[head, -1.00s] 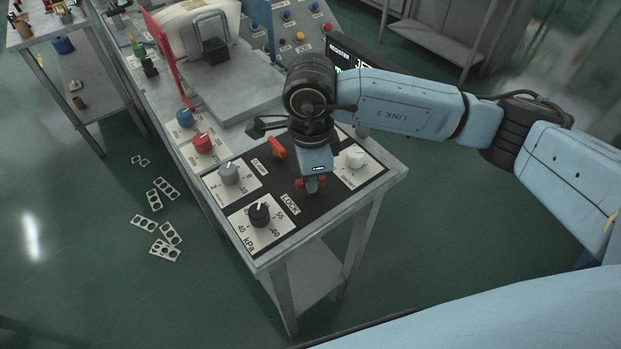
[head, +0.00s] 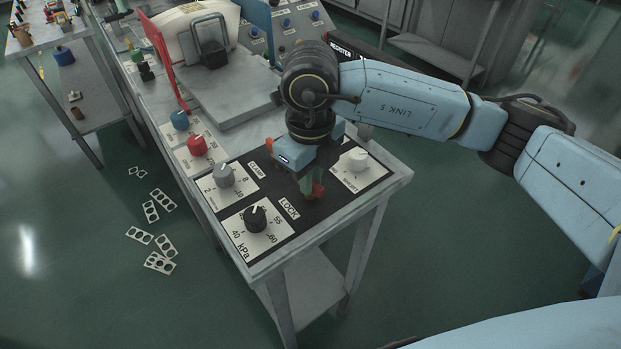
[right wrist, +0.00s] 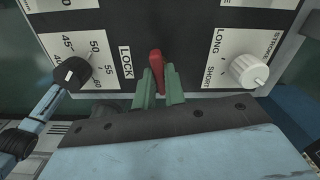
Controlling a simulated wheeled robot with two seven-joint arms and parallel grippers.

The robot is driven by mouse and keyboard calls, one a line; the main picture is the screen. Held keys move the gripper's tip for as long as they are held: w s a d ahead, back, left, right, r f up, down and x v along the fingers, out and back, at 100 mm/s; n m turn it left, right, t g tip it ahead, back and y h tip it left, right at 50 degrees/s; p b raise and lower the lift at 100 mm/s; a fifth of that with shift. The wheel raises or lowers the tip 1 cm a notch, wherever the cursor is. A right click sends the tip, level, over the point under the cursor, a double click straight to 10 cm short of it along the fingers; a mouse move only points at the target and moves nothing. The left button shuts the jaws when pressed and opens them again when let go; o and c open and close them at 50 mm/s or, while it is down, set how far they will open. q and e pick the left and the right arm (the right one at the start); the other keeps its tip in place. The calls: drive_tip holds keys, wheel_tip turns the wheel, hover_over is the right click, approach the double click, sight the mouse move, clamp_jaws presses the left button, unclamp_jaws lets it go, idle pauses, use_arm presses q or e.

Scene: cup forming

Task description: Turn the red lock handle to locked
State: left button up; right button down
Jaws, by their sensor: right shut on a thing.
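The red lock handle (right wrist: 156,68) stands between the green fingers of my right gripper (right wrist: 157,88) in the right wrist view, beside the LOCK label (right wrist: 126,62). The right gripper is shut on the handle. In the head view a bit of the red handle (head: 319,190) shows at the fingertips of the right gripper (head: 310,187); the rest is hidden by the gripper and wrist. My left gripper is not in view.
The black kPa knob (head: 255,218), grey knob (head: 223,174) and white stroke knob (head: 357,159) stand around the lock on the panel. An orange clamp handle (head: 269,144) is mostly hidden behind my wrist. A red knob (head: 197,146) lies further left.

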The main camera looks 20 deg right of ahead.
drive_tip(key=shift+m, duration=1.1)
drive_tip(key=shift+b, duration=0.3)
drive_tip(key=c, duration=1.5)
unclamp_jaws()
drive_tip(key=shift+o, duration=0.2)
wheel_tip(320, 180, up, 13)
drive_tip(key=shift+r+p, duration=0.2)
drive_tip(key=shift+p, duration=0.15)
